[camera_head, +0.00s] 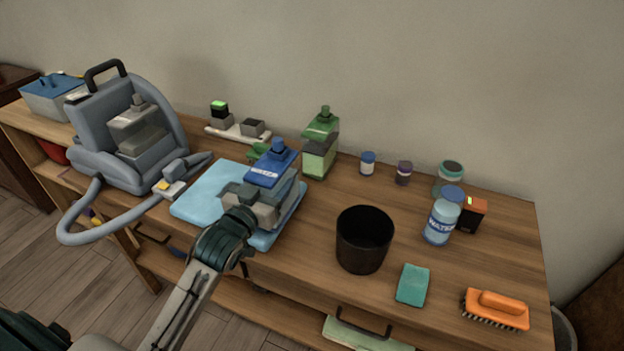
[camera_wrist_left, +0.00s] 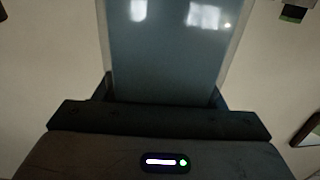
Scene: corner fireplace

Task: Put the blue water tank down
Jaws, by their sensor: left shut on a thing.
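The blue water tank (camera_head: 272,168) has a blue top with a small white label and a dark blue cap. My left gripper (camera_head: 252,204) is shut on it, and the gripper hides much of its lower part. The tank is over the light blue mat (camera_head: 200,196) and looks roughly upright. I cannot tell whether its base touches the mat. In the left wrist view the tank's glossy dark blue side (camera_wrist_left: 170,50) fills the middle, between the fingers. My right gripper is not in view.
A grey-blue cleaning machine (camera_head: 95,140) with a hose stands left of the mat. A green bottle (camera_head: 319,155) is close behind the tank. A black bin (camera_head: 364,240) stands to the right. A blue bottle (camera_head: 441,220), teal sponge (camera_head: 413,285) and orange brush (camera_head: 496,308) are farther right.

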